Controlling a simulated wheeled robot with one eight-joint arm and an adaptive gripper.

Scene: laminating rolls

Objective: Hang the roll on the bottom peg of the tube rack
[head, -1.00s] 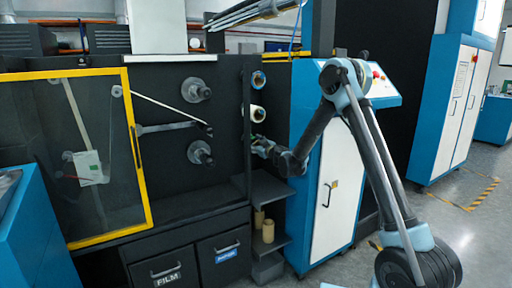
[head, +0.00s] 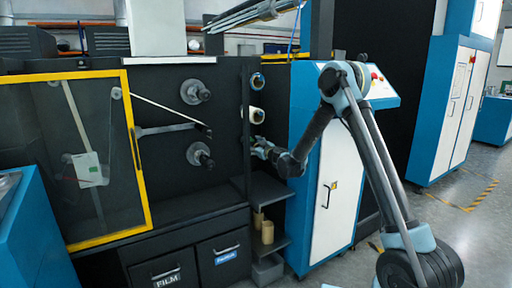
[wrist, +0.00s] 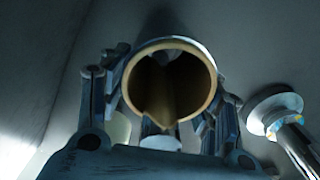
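The tube rack (head: 246,140) is a dark upright beside the black machine in the head view. My gripper (head: 262,147) is at its lower part, under the cream roll (head: 257,115) on the middle peg. In the wrist view my gripper (wrist: 160,105) has a finger on each side of a tan hollow roll (wrist: 212,90), seen end-on, and appears shut on it. The roll's inside is mostly dark. I cannot tell whether the bottom peg is inside it, since the gripper hides that spot in the head view.
A roll with a blue end (head: 257,80) is on the top peg. A silver flanged rod (wrist: 275,112) stands to the right in the wrist view. Shelves with tan cores (head: 267,232) lie below my gripper. A blue and white cabinet (head: 330,190) stands close on the right.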

